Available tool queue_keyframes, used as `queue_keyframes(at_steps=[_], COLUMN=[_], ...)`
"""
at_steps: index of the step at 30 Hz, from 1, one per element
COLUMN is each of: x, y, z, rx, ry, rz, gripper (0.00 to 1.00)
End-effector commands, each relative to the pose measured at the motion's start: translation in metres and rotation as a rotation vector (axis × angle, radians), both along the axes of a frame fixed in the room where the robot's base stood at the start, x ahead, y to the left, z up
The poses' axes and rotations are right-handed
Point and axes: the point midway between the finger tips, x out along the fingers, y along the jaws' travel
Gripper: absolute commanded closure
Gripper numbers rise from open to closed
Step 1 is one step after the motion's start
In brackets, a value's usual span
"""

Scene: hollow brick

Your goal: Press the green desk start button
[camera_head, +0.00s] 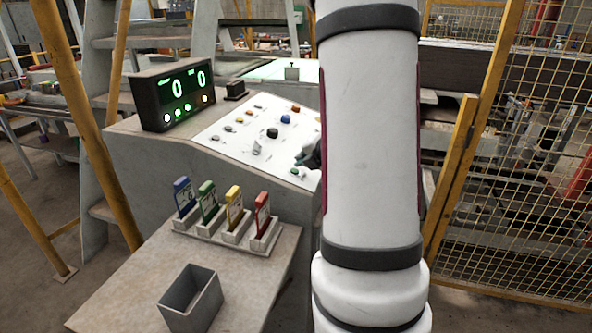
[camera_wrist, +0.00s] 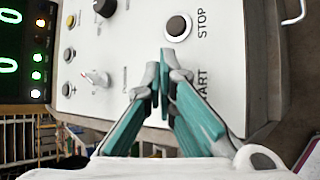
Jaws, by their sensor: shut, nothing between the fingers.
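A white control panel (camera_head: 245,140) slopes on the grey desk, with several coloured buttons and knobs. In the head view a small green button (camera_head: 294,171) sits near the panel's near right edge; its label is too small to read. In the wrist view the panel (camera_wrist: 135,38) carries a dark round button (camera_wrist: 177,27) beside the word STOP. The word START is partly covered by my right finger, and its button is hidden behind my fingers. My gripper (camera_wrist: 162,70) is shut and empty, with teal fingers over the panel below the STOP button. In the head view my arm mostly hides it.
A black display (camera_head: 172,95) with two green zeros stands at the panel's left. A holder with blue, green, yellow and red tags (camera_head: 228,238) and a grey open bin (camera_head: 190,298) stand on the lower shelf. A yellow mesh fence (camera_head: 520,160) stands at right.

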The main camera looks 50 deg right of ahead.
Motion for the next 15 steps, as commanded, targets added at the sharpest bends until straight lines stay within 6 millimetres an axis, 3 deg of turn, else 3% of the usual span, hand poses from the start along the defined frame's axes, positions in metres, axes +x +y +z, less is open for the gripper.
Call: queue_keyframes(at_steps=[7,15], x=[-0.001,-0.008], y=[0.0,-0.002], z=[0.004,0.026], rx=[0.0,-0.001], ry=[0.0,-0.002], rz=[0.0,0.001], gripper=[1.0,1.0])
